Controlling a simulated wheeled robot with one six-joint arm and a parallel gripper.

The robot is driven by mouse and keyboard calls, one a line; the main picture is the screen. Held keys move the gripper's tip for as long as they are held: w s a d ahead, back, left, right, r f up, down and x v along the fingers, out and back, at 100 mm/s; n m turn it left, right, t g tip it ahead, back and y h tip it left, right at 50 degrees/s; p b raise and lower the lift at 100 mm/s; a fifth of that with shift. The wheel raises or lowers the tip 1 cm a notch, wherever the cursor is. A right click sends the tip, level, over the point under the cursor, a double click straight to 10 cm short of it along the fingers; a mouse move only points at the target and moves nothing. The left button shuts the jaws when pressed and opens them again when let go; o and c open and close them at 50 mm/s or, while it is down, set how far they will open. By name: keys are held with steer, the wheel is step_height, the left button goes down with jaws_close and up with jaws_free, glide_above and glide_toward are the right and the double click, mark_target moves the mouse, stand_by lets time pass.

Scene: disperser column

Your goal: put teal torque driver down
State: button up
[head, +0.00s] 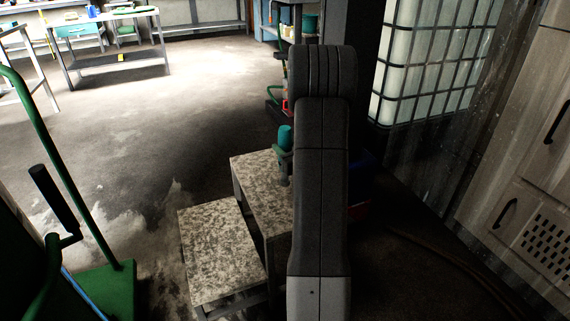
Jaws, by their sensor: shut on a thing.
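The teal torque driver (286,136) shows in the head view as a small upright teal cylinder just left of my dark arm. My gripper (284,161) is partly in view below the teal part, and it is shut on the driver. My arm hides most of the gripper and the driver's right side. The driver appears over the far part of the upper speckled step (256,185). I cannot tell whether its lower end touches that surface.
A lower speckled step (221,250) stands in front, its visible top bare. A green cart (105,290) is at the left. A caged white tank (430,65) and a grey cabinet (535,160) stand at the right. Open floor (130,130) lies at the back left.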

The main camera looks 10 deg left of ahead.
steer(key=shift+f+b, duration=0.6)
steer(key=shift+f, duration=1.2)
steer(key=shift+f, duration=0.1)
steer(key=o, duration=1.1)
steer(key=shift+s+d, duration=0.25)
steer(key=shift+d, duration=0.05)
steer(key=p+v, duration=0.2)
steer(key=v, duration=0.9)
steer(key=shift+s, duration=0.1)
